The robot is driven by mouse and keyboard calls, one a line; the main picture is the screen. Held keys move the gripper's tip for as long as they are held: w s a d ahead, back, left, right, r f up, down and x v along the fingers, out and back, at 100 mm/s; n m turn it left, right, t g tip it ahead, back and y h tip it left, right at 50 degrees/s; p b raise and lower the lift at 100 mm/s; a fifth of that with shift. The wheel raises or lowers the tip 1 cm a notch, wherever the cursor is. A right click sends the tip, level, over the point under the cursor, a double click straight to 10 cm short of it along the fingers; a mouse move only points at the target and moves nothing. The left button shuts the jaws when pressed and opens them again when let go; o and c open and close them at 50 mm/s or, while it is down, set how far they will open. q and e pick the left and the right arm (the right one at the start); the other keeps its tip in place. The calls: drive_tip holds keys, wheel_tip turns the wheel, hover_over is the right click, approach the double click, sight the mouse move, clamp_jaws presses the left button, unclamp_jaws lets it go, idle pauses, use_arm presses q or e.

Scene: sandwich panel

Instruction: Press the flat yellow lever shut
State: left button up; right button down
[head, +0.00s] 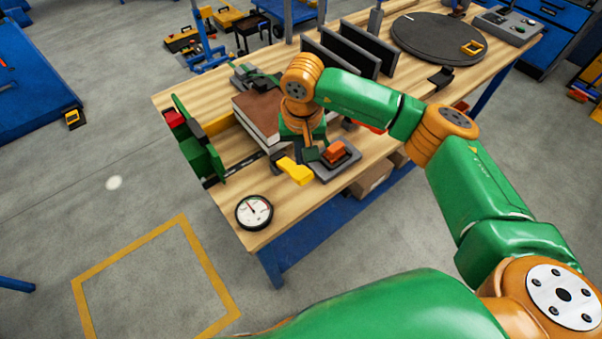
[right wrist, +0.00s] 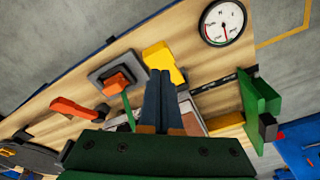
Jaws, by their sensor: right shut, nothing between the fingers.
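The flat yellow lever (head: 295,171) is at the near edge of the wooden bench, between the round gauge and an orange switch on a grey base. In the right wrist view the lever (right wrist: 160,58) lies just beyond my fingertips. My right gripper (head: 306,151) points down beside the lever, and its fingers (right wrist: 161,74) are shut with nothing between them. The fingertips overlap the lever's edge in the wrist view; I cannot tell whether they touch it. The lever's hinge end is partly hidden by the gripper. My left gripper is not in view.
The orange switch (head: 336,152) stands close right of the gripper. A brown-topped panel stack (head: 258,113) lies behind it. A green clamp (head: 203,158) stands left, the gauge (head: 254,212) at the near corner. A red handle (right wrist: 73,108) shows in the wrist view.

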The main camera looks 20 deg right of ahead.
sight(302, 183)
drive_tip(key=f, duration=0.1)
drive_tip(key=f+b, duration=0.1)
drive_tip(key=f, duration=0.1)
drive_tip(key=f+b, duration=0.1)
drive_tip(key=f, duration=0.1)
drive_tip(key=shift+w, duration=0.25)
wheel_tip(302, 183, down, 5)
drive_tip(key=b, duration=0.5)
drive_tip(key=shift+r, duration=0.5)
drive_tip(key=shift+s+a+r+p, duration=0.15)
drive_tip(key=shift+s+r+p, duration=0.1)
drive_tip(key=shift+s+p, duration=0.25)
drive_tip(key=shift+s+a+r+p, duration=0.1)
drive_tip(key=shift+s+r+p, duration=0.2)
drive_tip(key=shift+s, duration=0.3)
drive_tip(key=shift+s+a, duration=0.1)
drive_tip(key=shift+s, duration=0.35)
drive_tip(key=shift+w+r, duration=0.1)
